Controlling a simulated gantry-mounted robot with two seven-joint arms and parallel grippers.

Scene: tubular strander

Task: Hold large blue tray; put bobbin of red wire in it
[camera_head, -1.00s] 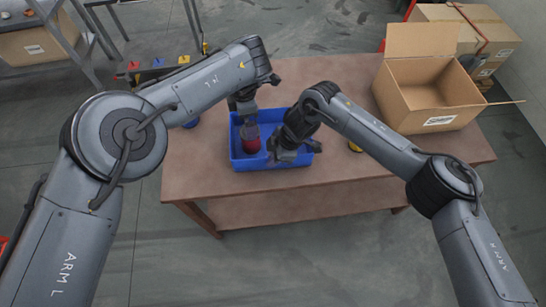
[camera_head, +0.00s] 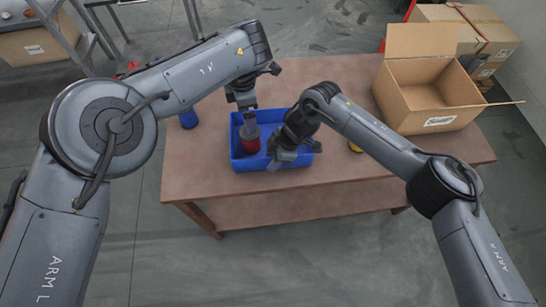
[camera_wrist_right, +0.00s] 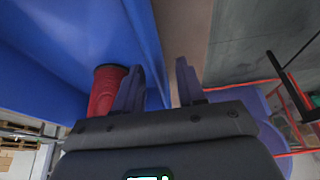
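The large blue tray (camera_head: 237,150) stands on the brown table. The bobbin of red wire (camera_head: 251,146) is inside its left part; it also shows in the right wrist view (camera_wrist_right: 104,88), its near end hidden by my gripper. My left gripper (camera_head: 244,107) is over the bobbin's grey top; its fingertips are too small to tell whether they touch it. My right gripper (camera_head: 280,157) is at the tray's front side. In the right wrist view its fingers (camera_wrist_right: 159,70) straddle the tray wall (camera_wrist_right: 149,45), with a strip of table showing between wall and outer finger.
An open cardboard box (camera_head: 425,95) stands at the table's right end. A yellow item (camera_head: 355,147) lies right of the tray, partly behind my right arm. A blue item (camera_head: 189,119) is left of it. The front of the table (camera_head: 330,182) is clear.

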